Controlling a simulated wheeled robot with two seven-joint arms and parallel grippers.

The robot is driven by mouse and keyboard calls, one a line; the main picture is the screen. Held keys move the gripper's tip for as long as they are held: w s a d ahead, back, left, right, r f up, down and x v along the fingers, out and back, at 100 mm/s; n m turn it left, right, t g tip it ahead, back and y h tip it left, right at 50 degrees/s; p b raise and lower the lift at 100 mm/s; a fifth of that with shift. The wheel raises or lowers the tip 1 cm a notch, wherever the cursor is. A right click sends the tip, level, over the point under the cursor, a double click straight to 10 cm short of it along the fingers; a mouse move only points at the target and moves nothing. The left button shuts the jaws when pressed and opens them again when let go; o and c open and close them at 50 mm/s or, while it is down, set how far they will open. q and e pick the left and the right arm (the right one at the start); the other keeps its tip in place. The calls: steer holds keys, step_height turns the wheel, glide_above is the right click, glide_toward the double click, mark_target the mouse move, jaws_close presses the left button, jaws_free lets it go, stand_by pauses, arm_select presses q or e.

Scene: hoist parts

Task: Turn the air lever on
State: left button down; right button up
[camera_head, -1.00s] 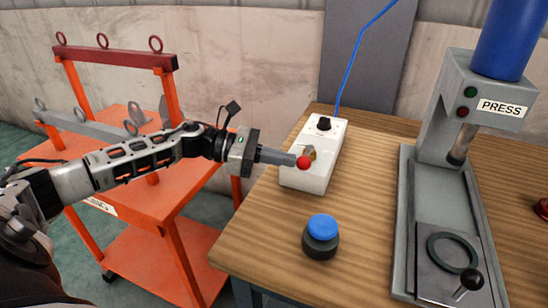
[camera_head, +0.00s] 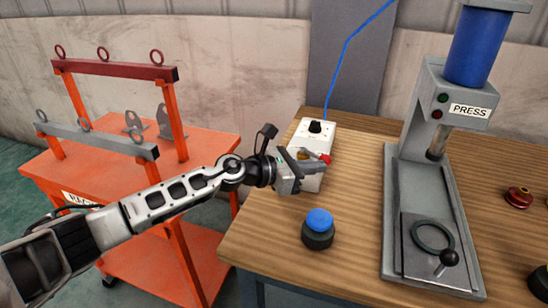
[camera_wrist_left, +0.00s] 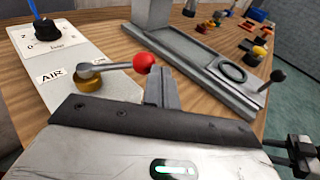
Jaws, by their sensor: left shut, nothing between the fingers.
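The air lever (camera_wrist_left: 110,67) is a grey rod with a red ball knob (camera_wrist_left: 144,62) and a brass base (camera_wrist_left: 88,83). It sits on a white box (camera_wrist_left: 60,60) with an AIR label. In the wrist view the rod points right. In the head view the red knob (camera_head: 325,158) shows at the box's right side. My left gripper (camera_head: 310,163) is shut and empty, its fingers in front of the box and close to the knob. In the wrist view its fingertips (camera_wrist_left: 160,76) are just right of the knob; whether they touch is unclear. My right gripper is not in view.
A blue-topped button (camera_head: 319,222) stands on the wooden table (camera_head: 355,190) in front of the box. A grey press (camera_head: 395,200) stands to the right. An orange trolley (camera_head: 190,145) is at the left. A blue hose (camera_head: 345,55) rises behind the box.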

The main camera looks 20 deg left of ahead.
arm_select(q)
steer(key=shift+w+r+b+x, duration=0.15)
steer(key=shift+b+x, duration=0.15)
steer(key=shift+x, duration=0.6)
steer(key=shift+r+b+x, duration=0.15)
steer(key=shift+b+x, duration=0.1)
steer(key=shift+x, duration=0.6)
steer(key=shift+w+r+b+x, duration=0.1)
steer(key=shift+r+b+x, duration=0.15)
steer(key=shift+x, duration=0.65)
steer(key=shift+a, duration=0.1)
